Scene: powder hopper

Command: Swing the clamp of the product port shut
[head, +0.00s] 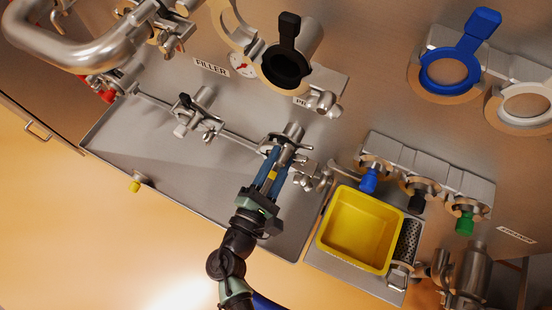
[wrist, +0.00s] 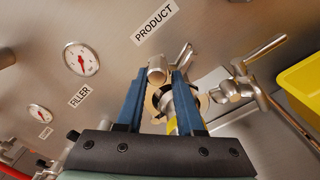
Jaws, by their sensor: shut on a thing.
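The product port (head: 293,131) is a short steel stub on the panel, below the PRODUCT label (wrist: 156,24) in the wrist view. Its metal clamp (head: 298,146) is around the front of the stub, partly hidden by my fingers. My gripper (head: 282,152) has blue fingers and reaches up to the port. In the wrist view the fingertips (wrist: 159,74) close in on a small steel piece (wrist: 157,69), which looks like part of the clamp. A yellow part (head: 272,175) shows between the fingers. Whether the clamp's halves meet cannot be seen.
A yellow bin (head: 325,238) stands close on the right. A steel valve with a handle (wrist: 236,86) sticks out right of my fingers. A second clamped port (head: 203,97) is to the left. The tray (head: 140,150) is largely bare at left.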

